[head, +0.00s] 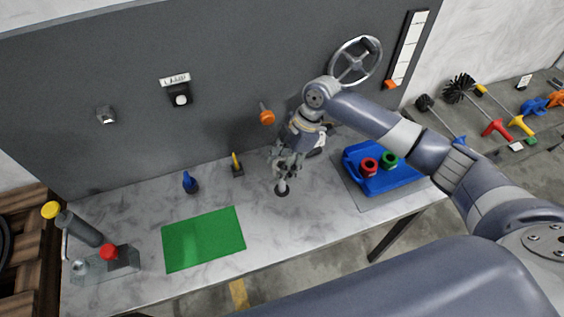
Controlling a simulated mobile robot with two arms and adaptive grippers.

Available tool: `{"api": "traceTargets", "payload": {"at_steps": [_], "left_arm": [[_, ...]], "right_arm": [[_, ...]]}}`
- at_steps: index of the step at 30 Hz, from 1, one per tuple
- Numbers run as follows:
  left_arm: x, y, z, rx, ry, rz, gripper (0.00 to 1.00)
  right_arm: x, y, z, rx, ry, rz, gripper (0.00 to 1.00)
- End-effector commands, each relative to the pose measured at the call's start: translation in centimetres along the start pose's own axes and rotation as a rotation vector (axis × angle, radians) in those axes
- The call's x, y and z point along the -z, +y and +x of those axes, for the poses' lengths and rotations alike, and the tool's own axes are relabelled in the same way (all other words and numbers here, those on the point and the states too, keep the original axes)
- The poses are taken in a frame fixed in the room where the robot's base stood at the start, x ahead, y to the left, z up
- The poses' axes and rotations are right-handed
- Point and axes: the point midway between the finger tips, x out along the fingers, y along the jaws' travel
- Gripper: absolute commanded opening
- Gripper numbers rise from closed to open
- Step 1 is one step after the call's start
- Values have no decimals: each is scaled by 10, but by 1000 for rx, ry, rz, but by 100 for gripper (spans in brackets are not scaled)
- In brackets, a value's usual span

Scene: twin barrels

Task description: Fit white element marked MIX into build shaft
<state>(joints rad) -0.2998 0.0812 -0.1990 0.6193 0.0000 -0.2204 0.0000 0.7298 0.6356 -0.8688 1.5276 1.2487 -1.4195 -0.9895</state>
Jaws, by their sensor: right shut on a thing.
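My right gripper (285,160) reaches down over the middle of the table with its fingers shut on a small pale piece (282,185). This looks like the white element, but no MIX marking can be read at this size. The piece is upright, directly over a dark round spot (281,192) on the table top, which may be the build shaft's opening. I cannot tell whether the piece is inside it or just above it. The fingers hide the upper part of the piece. My left gripper is not in view.
A blue tray (366,182) with a red ring (369,166) and a green ring (389,160) is to the right. A green mat (203,239) lies to the left. A blue item (190,182) and a yellow-topped item (236,164) stand near the wall. A handwheel (343,77) is behind.

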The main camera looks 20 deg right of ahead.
Motion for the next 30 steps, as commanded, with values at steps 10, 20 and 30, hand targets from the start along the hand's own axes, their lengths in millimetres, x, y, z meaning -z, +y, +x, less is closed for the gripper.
{"api": "traceTargets", "payload": {"at_steps": [10,20,30], "left_arm": [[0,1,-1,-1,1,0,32],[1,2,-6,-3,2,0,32],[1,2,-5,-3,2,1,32]], "right_arm": [[1,1,-1,-2,2,-1,1],[1,0,-1,-2,2,0,1],[1,0,-1,-2,2,0,1]]}}
